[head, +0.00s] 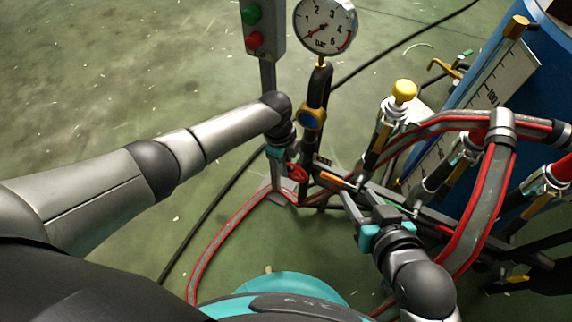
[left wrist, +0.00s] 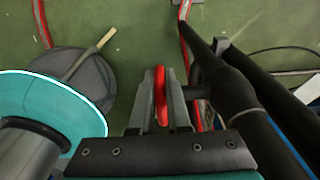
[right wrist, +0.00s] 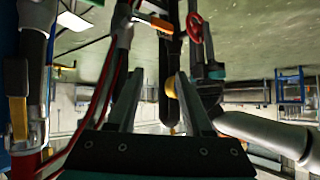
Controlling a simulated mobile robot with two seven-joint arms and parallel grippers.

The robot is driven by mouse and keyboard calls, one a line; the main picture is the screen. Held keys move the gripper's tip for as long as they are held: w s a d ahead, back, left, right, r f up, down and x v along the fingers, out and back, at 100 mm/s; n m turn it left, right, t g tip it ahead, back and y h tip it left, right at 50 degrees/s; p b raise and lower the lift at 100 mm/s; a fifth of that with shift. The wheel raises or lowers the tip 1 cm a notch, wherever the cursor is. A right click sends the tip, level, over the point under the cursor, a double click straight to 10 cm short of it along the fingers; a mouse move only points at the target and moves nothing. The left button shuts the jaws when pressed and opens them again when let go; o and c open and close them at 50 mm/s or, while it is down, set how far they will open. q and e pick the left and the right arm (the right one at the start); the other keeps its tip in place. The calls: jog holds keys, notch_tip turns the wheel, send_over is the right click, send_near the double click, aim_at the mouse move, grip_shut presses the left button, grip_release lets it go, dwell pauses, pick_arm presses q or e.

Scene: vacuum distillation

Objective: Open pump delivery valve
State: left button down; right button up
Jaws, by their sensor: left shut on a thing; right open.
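A red valve handwheel (head: 297,173) sits low on the pipework beside the dark gauge riser in the head view. My left gripper (head: 290,163) reaches it from the upper left. In the left wrist view the handwheel (left wrist: 160,95) stands edge-on between the two fingers, and the gripper is shut on it. My right gripper (head: 356,198) is open at the pipework, right of the handwheel. An orange lever handle (head: 334,179) lies just beyond its fingers. The right wrist view shows its fingers apart, with the handwheel (right wrist: 195,28) and orange handle (right wrist: 160,25) beyond them.
A pressure gauge (head: 324,25) tops the dark riser, and a box with green and red buttons (head: 262,28) stands left of it. Red-striped hoses (head: 487,200), yellow-capped valves (head: 404,90) and a blue tank (head: 552,75) crowd the right. Floor at the upper left is clear.

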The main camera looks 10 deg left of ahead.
pick_arm(q)
jog(key=shift+f+h+b, duration=0.2)
jog(key=shift+h+b, duration=0.15)
jog(key=shift+h, duration=0.05)
jog(key=shift+a+f+g+h+b, duration=0.1)
jog(key=shift+f+g+h+b, duration=0.25)
jog(key=shift+h+b, duration=0.45)
jog(key=shift+g+h+b, duration=0.25)
jog(key=shift+h+b, duration=0.1)
jog(key=shift+h, duration=0.75)
pick_arm(e)
jog(key=a+r+t+y, duration=0.1)
jog(key=t, duration=0.1)
jog(key=a+r+t+y, duration=0.1)
jog(key=a+t, duration=0.1)
jog(key=a+r+t, duration=0.1)
jog(key=t, duration=0.1)
jog(key=shift+s+a+m+y, duration=0.2)
jog(key=shift+a+m+y, duration=0.05)
jog(key=shift+m+y, duration=0.15)
pick_arm(q)
jog(key=shift+f+g+h, duration=0.1)
jog(key=shift+g+h, duration=0.2)
jog(key=shift+h, duration=0.1)
pick_arm(e)
jog(key=shift+r, duration=0.15)
pick_arm(q)
jog(key=c, duration=0.9)
grip_release()
